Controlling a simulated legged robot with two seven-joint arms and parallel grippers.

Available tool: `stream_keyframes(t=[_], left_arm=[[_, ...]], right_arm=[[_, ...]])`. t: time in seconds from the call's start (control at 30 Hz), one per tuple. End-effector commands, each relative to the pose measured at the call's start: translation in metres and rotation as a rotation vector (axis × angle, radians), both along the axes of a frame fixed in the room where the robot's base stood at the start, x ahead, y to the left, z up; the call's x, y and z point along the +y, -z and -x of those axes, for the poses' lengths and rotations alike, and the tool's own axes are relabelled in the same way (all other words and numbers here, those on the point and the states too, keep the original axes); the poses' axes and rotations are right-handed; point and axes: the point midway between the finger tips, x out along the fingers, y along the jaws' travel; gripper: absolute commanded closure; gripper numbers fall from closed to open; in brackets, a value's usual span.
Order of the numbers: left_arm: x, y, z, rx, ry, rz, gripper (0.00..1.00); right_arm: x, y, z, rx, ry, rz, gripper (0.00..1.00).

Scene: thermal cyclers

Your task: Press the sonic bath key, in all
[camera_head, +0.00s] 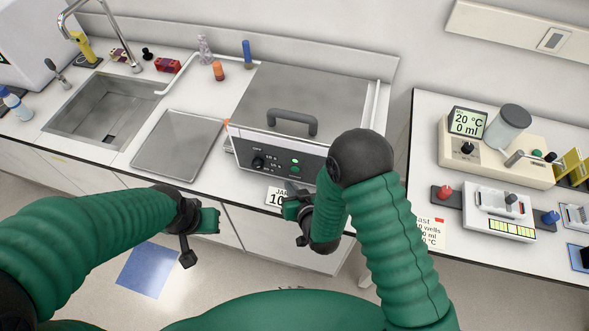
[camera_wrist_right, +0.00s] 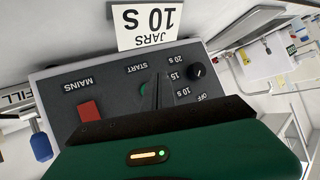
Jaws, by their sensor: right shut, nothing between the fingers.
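The sonic bath (camera_head: 300,95) is a metal box with its lid closed and a dark front panel. In the right wrist view the panel (camera_wrist_right: 60,100) appears upside down. It has a red MAINS switch (camera_wrist_right: 90,109), a green START key (camera_wrist_right: 143,89) and a black dial (camera_wrist_right: 196,71) marked OFF, 10 s, 15 and 20 s. My right gripper (camera_head: 290,190) is shut and empty in front of the panel. Its thin dark fingers (camera_wrist_right: 157,95) show close beside the START key; I cannot tell whether they touch it. My left gripper (camera_head: 200,228) hangs left of the bath, in front of the counter; its opening is unclear.
A card reading JARS 10 S (camera_wrist_right: 148,22) stands by the panel. It also shows in the head view (camera_head: 276,197), partly covered by my right gripper. A metal plate (camera_head: 178,143) and a sink (camera_head: 105,105) lie left. A second bench (camera_head: 430,120) with instruments stands right.

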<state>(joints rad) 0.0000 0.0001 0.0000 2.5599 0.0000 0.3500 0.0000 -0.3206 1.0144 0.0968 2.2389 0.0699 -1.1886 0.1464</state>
Motion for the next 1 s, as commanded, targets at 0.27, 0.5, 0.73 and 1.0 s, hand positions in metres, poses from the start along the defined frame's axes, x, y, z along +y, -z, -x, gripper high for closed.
stream_keyframes(t=[0.27,0.5,0.73,1.0], left_arm=[[0.0,0.002,0.0,0.0,0.0,0.0,1.0],[0.0,0.001,0.0,0.0,0.0,0.0,1.0],[0.0,0.001,0.0,0.0,0.0,0.0,1.0],[0.0,0.002,0.0,0.0,0.0,0.0,1.0]], right_arm=[[0.007,0.0,0.022,0.001,0.0,-0.001,1.0],[0.008,0.0,0.023,0.0,0.0,-0.001,1.0],[0.008,0.0,0.023,0.0,0.0,-0.001,1.0],[0.007,0.0,0.023,0.0,0.001,0.0,1.0]])
